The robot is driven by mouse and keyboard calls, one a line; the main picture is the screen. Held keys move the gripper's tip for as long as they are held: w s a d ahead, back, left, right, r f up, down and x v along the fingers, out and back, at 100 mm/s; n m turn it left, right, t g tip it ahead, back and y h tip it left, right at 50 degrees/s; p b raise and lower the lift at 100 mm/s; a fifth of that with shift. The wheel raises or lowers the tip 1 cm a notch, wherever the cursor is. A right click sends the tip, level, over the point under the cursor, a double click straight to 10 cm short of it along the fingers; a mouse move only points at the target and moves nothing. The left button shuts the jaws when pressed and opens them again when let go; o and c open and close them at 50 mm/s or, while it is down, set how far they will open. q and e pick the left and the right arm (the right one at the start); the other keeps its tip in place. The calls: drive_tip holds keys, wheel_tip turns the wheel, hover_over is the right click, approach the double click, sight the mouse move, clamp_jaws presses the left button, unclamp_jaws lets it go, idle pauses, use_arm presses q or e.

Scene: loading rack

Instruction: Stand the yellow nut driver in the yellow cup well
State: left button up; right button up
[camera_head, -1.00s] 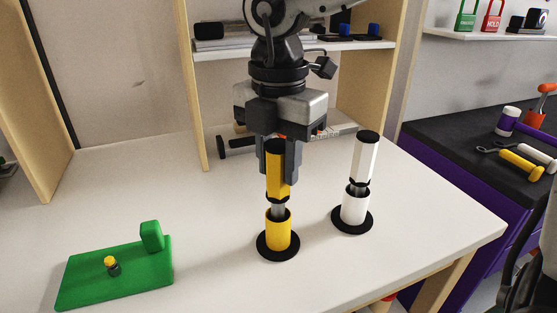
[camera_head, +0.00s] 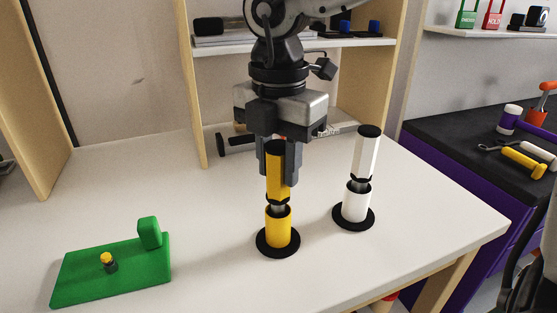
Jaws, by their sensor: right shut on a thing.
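The yellow nut driver (camera_head: 277,178) is upright with its dark end up. Its shaft goes down into the mouth of the yellow cup well (camera_head: 278,233), which stands on a black round base on the white table. My right gripper (camera_head: 278,165) comes from above, fingers pointing down, and is shut on the driver's yellow handle. How deep the tip sits is hidden inside the cup. My left gripper is not in view.
A white driver (camera_head: 366,155) stands in a white cup (camera_head: 356,205) close to the right. A green block fixture (camera_head: 120,275) lies at the left front. A wooden shelf (camera_head: 200,100) rises behind. The table between is clear.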

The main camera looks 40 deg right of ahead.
drive_tip(key=shift+f+b, duration=0.2)
drive_tip(key=shift+b, duration=0.15)
idle(0.3)
drive_tip(key=o, duration=1)
drive_tip(key=shift+o, duration=0.2)
wheel_tip(320, 180, up, 16)
drive_tip(key=p, duration=0.2)
